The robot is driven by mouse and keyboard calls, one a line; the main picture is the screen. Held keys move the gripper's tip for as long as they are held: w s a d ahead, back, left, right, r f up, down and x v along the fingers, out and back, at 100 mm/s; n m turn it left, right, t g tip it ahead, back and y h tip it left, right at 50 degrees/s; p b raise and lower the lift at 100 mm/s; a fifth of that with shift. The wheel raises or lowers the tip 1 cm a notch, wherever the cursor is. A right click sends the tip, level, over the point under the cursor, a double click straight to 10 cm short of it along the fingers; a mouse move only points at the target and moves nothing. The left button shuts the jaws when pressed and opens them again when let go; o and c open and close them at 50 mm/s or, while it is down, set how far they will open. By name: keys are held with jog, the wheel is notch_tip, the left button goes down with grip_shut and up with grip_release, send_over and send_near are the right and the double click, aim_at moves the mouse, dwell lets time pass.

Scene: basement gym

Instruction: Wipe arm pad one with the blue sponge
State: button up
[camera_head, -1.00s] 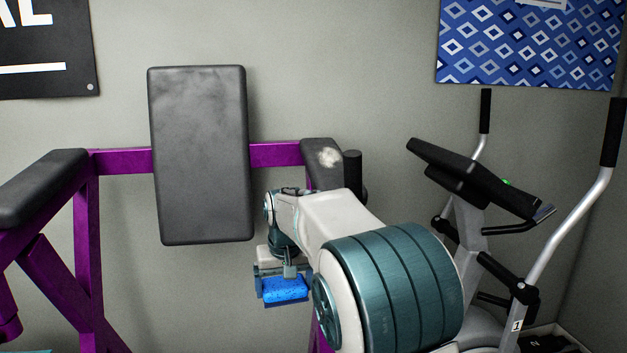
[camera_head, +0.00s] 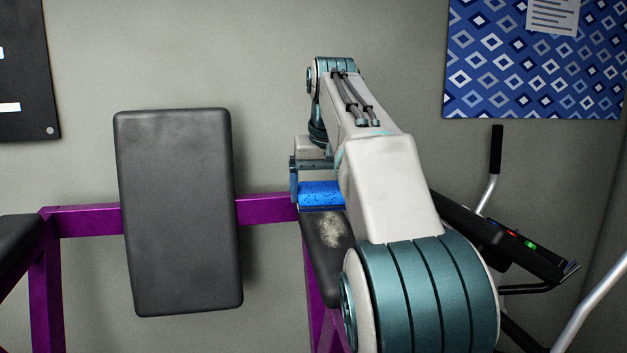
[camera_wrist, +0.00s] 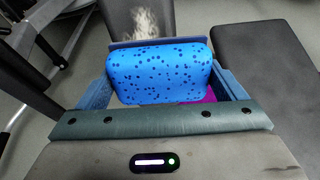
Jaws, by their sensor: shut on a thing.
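My gripper (camera_head: 318,182) is shut on the blue sponge (camera_head: 321,194), which is speckled with dark spots. The sponge also shows in the wrist view (camera_wrist: 158,72), between the two fingers. A dark arm pad (camera_head: 322,265) with a pale dusty patch (camera_head: 332,231) is just below the sponge in the head view, partly hidden by my arm. In the wrist view the pale patch (camera_wrist: 146,22) shows beyond the sponge. I cannot tell whether the sponge touches the pad. Another dark arm pad (camera_head: 18,243) is at the left edge. No label shows which pad is one.
A tall dark back pad (camera_head: 178,210) stands left of my gripper on the purple frame (camera_head: 85,221). An exercise machine with a console (camera_head: 510,240) and handles is at the right. A grey wall is close behind. Open air lies above the pads.

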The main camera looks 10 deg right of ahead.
aim_at(315, 236)
jog(key=f, duration=0.1)
jog(key=a+f, duration=0.1)
jog(key=f, duration=0.1)
jog(key=shift+w+a+f, duration=0.15)
jog(key=shift+w+f, duration=0.05)
jog(key=shift+x, duration=1.15)
jog(key=shift+s, duration=0.1)
jog(key=shift+f+b, duration=0.6)
jog(key=shift+f, duration=0.45)
